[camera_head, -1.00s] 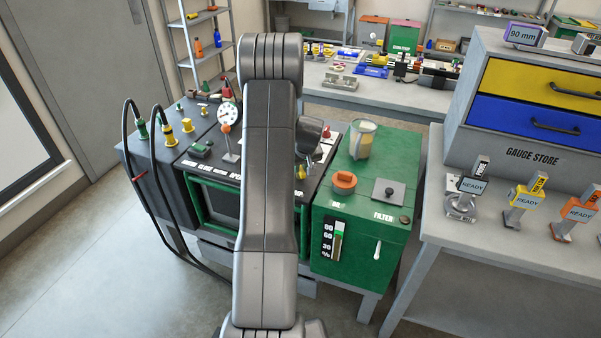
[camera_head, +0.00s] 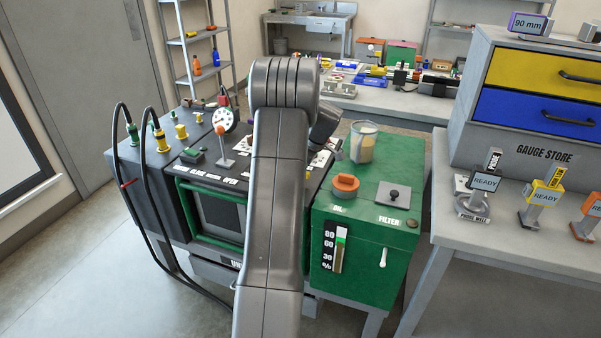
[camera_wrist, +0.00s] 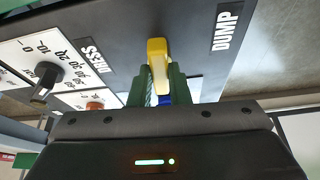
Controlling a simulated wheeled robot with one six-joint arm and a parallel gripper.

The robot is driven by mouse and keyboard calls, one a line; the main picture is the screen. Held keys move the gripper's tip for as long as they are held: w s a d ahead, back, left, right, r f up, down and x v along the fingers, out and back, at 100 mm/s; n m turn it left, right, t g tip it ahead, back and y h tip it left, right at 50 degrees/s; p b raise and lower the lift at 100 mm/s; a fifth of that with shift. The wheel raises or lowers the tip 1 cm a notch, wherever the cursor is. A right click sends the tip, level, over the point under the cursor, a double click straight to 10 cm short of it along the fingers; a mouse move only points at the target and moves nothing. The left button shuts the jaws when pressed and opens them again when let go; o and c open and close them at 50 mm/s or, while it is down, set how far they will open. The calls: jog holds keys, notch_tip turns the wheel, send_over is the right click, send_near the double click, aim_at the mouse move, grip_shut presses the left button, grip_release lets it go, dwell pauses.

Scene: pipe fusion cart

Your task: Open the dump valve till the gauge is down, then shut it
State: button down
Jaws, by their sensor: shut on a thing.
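The dump valve has a yellow handle (camera_wrist: 157,52) beside the "DUMP" label in the wrist view. My gripper (camera_wrist: 158,88) has its green fingers on either side of this handle and is shut on it. A bit of blue shows between the fingers, below the yellow. In the head view my own arm hides the gripper and the valve. A round white dial (camera_head: 225,120) stands on the dark control unit (camera_head: 150,170); I cannot tell whether it is the gauge, and no reading is legible.
In the wrist view a black knob (camera_wrist: 45,80) on a numbered scale lies left of the handle. An orange-tipped lever (camera_head: 221,132) stands on the unit. The green oil cabinet (camera_head: 345,210) is to its right, then the gauge store table (camera_head: 450,230). Black hoses (camera_head: 130,215) hang at left.

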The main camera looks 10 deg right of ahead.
jog(key=shift+n, duration=0.5)
jog(key=c, duration=1.4)
grip_release()
jog(key=shift+d, duration=0.1)
jog(key=shift+o, duration=0.2)
jog(key=shift+r, duration=0.1)
jog(key=v, duration=1.3)
jog(key=shift+d+r, duration=0.2)
jog(key=shift+r, duration=0.1)
jog(key=shift+w+f, duration=0.1)
jog(key=shift+w, duration=0.05)
jog(key=x, duration=1.3)
jog(key=shift+a+f, duration=0.25)
jog(key=shift+f, duration=0.05)
